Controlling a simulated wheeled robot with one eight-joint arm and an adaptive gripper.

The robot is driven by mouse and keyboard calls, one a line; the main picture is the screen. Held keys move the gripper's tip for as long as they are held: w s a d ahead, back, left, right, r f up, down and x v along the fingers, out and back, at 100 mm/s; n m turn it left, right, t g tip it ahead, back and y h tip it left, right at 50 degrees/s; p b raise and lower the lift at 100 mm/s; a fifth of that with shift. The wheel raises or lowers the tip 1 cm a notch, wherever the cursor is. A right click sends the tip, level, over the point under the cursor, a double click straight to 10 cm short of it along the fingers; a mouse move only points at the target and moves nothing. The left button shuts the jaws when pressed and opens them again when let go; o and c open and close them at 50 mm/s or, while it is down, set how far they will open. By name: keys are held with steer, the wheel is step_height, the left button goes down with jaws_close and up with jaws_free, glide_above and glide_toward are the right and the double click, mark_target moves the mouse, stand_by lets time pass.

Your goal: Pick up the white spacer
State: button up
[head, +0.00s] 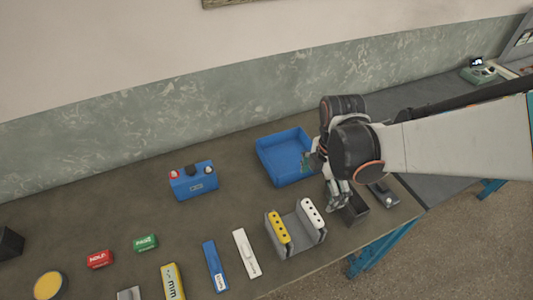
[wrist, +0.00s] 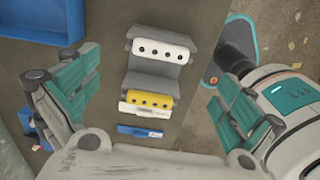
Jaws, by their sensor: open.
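A white bar with a row of dark holes (head: 312,212) sits in the right side of a grey holder (head: 297,233). A yellow bar with similar holes (head: 278,227) sits in its left side. A flat white strip with print (head: 246,253) lies left of the holder. I cannot tell which white piece is called the spacer. My gripper (head: 339,195) is open and empty, just right of and above the white bar. In the wrist view, the white holed bar (wrist: 160,51) lies between the spread fingers (wrist: 148,72), apart from both.
A blue tray (head: 262,160) stands behind the holder. A blue battery-like box (head: 193,182), a blue strip (head: 215,266) and a yellow strip (head: 172,284) are left. Bare bench lies behind the strips.

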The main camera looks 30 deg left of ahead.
mark_target(313, 211)
steer(key=f+b, duration=0.2)
steer(key=f, duration=0.2)
steer(key=f+b, duration=0.3)
steer(key=f, duration=0.1)
steer(key=s+f+b, duration=0.1)
steer(key=f+b, duration=0.2)
steer(key=f, duration=0.1)
steer(key=shift+a+f, duration=0.1)
steer(key=shift+a, duration=0.1)
steer(key=c, duration=1)
